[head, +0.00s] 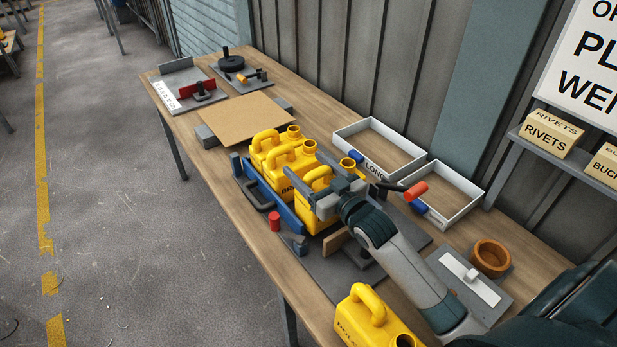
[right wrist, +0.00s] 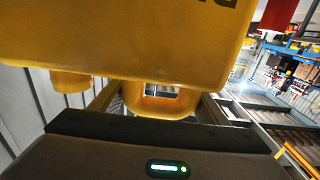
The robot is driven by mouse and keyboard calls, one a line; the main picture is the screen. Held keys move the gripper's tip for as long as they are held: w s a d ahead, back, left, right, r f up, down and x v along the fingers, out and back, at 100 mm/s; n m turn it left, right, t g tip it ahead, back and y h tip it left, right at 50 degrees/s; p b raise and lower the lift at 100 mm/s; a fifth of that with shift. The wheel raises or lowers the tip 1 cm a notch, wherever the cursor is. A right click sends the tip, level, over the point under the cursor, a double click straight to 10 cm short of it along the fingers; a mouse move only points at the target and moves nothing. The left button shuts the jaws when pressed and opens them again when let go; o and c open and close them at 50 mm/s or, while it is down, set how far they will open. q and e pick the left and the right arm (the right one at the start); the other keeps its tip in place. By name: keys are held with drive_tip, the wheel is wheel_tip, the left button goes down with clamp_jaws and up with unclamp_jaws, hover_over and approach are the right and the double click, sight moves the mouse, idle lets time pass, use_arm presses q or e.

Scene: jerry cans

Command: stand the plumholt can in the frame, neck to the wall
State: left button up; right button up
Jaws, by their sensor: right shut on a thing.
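A yellow can (head: 314,212) is in my right gripper (head: 328,196), shut on its handle. The can looks upright, its neck pointing toward the wall side. It stands at the near end of a row in the blue frame (head: 271,208); I cannot tell whether its base touches down. Its yellow body (right wrist: 130,40) and neck show in the right wrist view, with the handle between the fingers (right wrist: 160,108). Two more yellow cans (head: 268,150) stand behind it, necks toward the wall. Lettering beginning "BR" shows in the row. My left gripper is out of view.
Another yellow can (head: 362,318) is at the near table edge, its lettering unclear. A red cylinder (head: 274,221) is beside the frame's front. Two white trays (head: 440,222) lie along the wall side. A brown bowl (head: 492,258) and cardboard sheet (head: 238,118) are also on the table.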

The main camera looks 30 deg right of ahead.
sight(317, 186)
drive_tip(key=shift+f+p, duration=0.3)
drive_tip(key=shift+f, duration=1.5)
drive_tip(key=o, duration=1.4)
drive_tip(key=shift+s, duration=0.4)
drive_tip(key=shift+s+d+b, duration=0.25)
drive_tip(key=shift+s+b, duration=0.25)
drive_tip(key=shift+s, duration=1.35)
drive_tip(key=shift+s+d+b, duration=0.3)
drive_tip(key=shift+s+b, duration=0.25)
drive_tip(key=shift+s, duration=1.3)
drive_tip(key=shift+s+d+b, duration=0.25)
drive_tip(key=shift+s+b, duration=0.25)
drive_tip(key=shift+s, duration=1.35)
